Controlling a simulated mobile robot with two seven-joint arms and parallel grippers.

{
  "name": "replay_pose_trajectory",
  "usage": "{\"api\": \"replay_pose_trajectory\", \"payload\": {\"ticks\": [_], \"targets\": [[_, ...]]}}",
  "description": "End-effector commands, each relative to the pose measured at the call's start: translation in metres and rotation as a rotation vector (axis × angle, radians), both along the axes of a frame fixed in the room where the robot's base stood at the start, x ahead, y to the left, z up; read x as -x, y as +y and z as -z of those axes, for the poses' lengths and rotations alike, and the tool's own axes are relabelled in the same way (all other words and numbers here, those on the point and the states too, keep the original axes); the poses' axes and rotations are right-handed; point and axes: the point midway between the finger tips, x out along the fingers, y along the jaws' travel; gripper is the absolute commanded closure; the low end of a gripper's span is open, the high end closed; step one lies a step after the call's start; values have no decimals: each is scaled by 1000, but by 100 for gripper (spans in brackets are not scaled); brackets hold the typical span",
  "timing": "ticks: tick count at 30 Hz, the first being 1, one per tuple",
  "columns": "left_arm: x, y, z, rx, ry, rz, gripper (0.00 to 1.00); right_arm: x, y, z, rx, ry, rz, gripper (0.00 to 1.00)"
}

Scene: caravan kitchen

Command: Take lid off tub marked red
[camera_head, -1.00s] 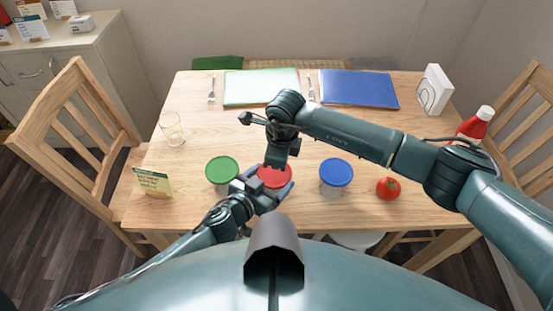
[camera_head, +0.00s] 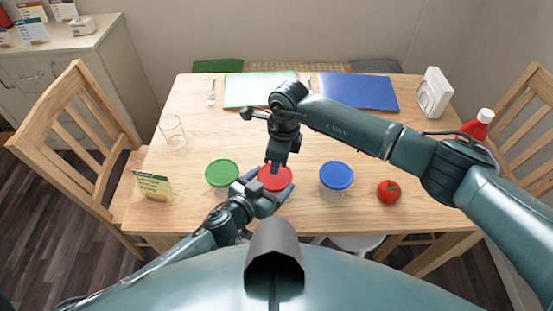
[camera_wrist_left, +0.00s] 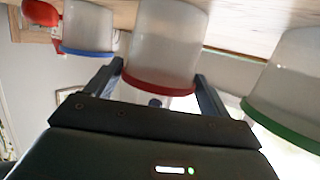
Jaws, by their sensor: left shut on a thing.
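The tub with the red lid (camera_head: 275,177) stands near the table's front edge, between the green-lidded tub (camera_head: 222,174) and the blue-lidded tub (camera_head: 336,177). My left gripper (camera_head: 268,189) is shut on the red-lidded tub from the front, one finger on each side. The left wrist view shows the tub upside down, its clear body (camera_wrist_left: 165,45) and red rim (camera_wrist_left: 158,85) between the fingers. The red lid is on the tub. My right gripper (camera_head: 276,158) points down at the lid's far edge; its fingertips overlap the lid, and contact and finger opening are unclear.
A tomato (camera_head: 389,191) lies right of the blue-lidded tub. A glass (camera_head: 172,131) and a small card (camera_head: 153,184) stand at the left. Green and blue mats (camera_head: 358,90) lie at the back, with a white box (camera_head: 433,92) and red bottle (camera_head: 478,125) at the right.

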Motion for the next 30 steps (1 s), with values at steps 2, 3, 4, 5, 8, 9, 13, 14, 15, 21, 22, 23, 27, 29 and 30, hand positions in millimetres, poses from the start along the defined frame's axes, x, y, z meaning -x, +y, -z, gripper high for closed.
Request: {"api": "replay_pose_trajectory", "payload": {"ticks": [2, 3, 4, 5, 8, 9, 13, 14, 15, 21, 22, 23, 27, 29, 30], "targets": [[0, 0, 0, 0, 0, 0, 60, 0, 0, 0, 0, 0, 0, 77], [0, 0, 0, 0, 0, 0, 60, 0, 0, 0, 0, 0, 0, 77], [0, 0, 0, 0, 0, 0, 60, 0, 0, 0, 0, 0, 0, 77], [0, 0, 0, 0, 0, 0, 60, 0, 0, 0, 0, 0, 0, 77], [0, 0, 0, 0, 0, 0, 60, 0, 0, 0, 0, 0, 0, 77], [0, 0, 0, 0, 0, 0, 60, 0, 0, -2, 0, -1, 0, 77], [0, 0, 0, 0, 0, 0, 60, -1, -2, -15, -1, -4, 0, 77], [0, 0, 0, 0, 0, 0, 60, -1, -3, -20, 0, -5, 1, 77], [0, 0, 0, 0, 0, 0, 60, 0, -4, -28, 0, -4, -1, 77], [0, 0, 0, 0, 0, 0, 60, 0, -9, -71, -1, -5, 0, 77], [0, 0, 0, 0, 0, 0, 60, 1, -9, -78, -1, -5, 0, 77], [0, 0, 0, 0, 0, 0, 60, 1, -10, -83, 0, -5, 1, 77], [0, 0, 0, 0, 0, 0, 60, 2, -13, -105, 1, -3, 0, 77], [0, 0, 0, 0, 0, 0, 60, 2, -13, -111, -1, -2, 0, 77], [0, 0, 0, 0, 0, 0, 60, 2, -14, -114, 0, -2, 0, 77]]}}
